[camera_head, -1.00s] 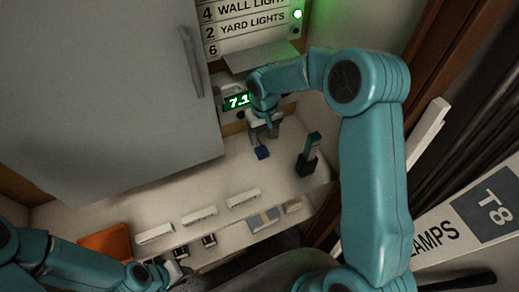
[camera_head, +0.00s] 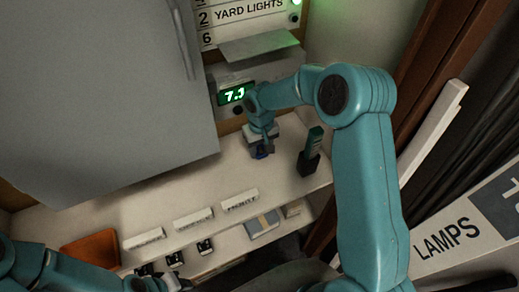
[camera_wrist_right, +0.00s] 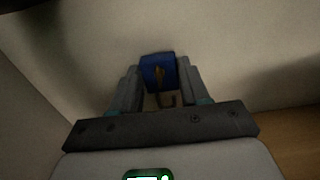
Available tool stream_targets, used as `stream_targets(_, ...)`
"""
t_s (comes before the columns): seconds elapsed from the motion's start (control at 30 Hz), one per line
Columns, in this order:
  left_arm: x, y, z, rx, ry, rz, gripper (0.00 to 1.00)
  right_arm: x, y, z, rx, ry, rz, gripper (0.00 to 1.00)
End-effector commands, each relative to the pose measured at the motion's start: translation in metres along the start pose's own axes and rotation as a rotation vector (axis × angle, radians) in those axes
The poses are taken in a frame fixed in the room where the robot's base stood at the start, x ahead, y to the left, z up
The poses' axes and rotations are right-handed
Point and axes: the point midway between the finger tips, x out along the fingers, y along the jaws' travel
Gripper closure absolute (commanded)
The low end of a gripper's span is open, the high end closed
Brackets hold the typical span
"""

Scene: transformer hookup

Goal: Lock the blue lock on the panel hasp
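The blue lock (camera_head: 262,154) is on the white bench top below the display; it also shows in the right wrist view (camera_wrist_right: 157,66), with a brownish mark on its face and a dark hook-like shackle on the near side. My right gripper (camera_head: 261,150) is down at the lock. In the right wrist view its open fingers (camera_wrist_right: 159,82) stand on either side of the lock, very near its sides; I cannot tell whether they touch it. My left gripper (camera_head: 173,281) is at the bottom edge, mostly cut off. I cannot make out the panel hasp.
A large grey door (camera_head: 100,90) with a long handle fills the upper left. A green-lit display (camera_head: 233,95) sits under a small shelf. A dark stand with a green item (camera_head: 311,155) is right of my gripper. Labelled white blocks (camera_head: 193,219) and an orange bin (camera_head: 91,250) line the front.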

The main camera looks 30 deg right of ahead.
Motion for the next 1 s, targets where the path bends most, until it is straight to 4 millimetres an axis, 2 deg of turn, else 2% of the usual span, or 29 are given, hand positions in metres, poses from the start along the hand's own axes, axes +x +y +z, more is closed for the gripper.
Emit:
stream_targets(0.03,0.000,0.000,0.000,0.000,0.000,0.000,0.79,0.000,0.000,0.000,0.000,0.000,0.000,0.73)
stream_targets(0.07,0.000,0.000,0.000,0.000,0.000,0.000,0.79,0.000,0.000,0.000,0.000,0.000,0.000,0.83)
stream_targets(0.13,0.000,0.000,0.000,0.000,0.000,0.000,0.79,0.000,0.000,0.000,0.000,-0.001,0.000,0.85)
stream_targets(0.17,0.000,0.000,0.000,0.000,0.000,0.000,0.79,0.000,0.000,0.000,0.000,0.000,0.000,0.68)
stream_targets(0.23,0.000,0.000,0.000,0.000,0.000,0.000,0.79,0.000,0.000,0.000,0.000,-0.001,0.000,0.91)
stream_targets(0.27,0.000,0.000,0.000,0.000,0.000,0.000,0.79,0.000,0.000,0.000,0.000,-0.001,0.000,0.94)
stream_targets(0.47,-0.004,0.001,0.000,0.000,0.000,0.000,0.79,-0.006,0.000,0.000,0.000,0.000,0.000,0.95)
stream_targets(1.0,-0.029,0.010,0.001,0.000,0.000,0.000,0.79,-0.054,0.000,0.000,0.000,0.002,0.000,0.95)
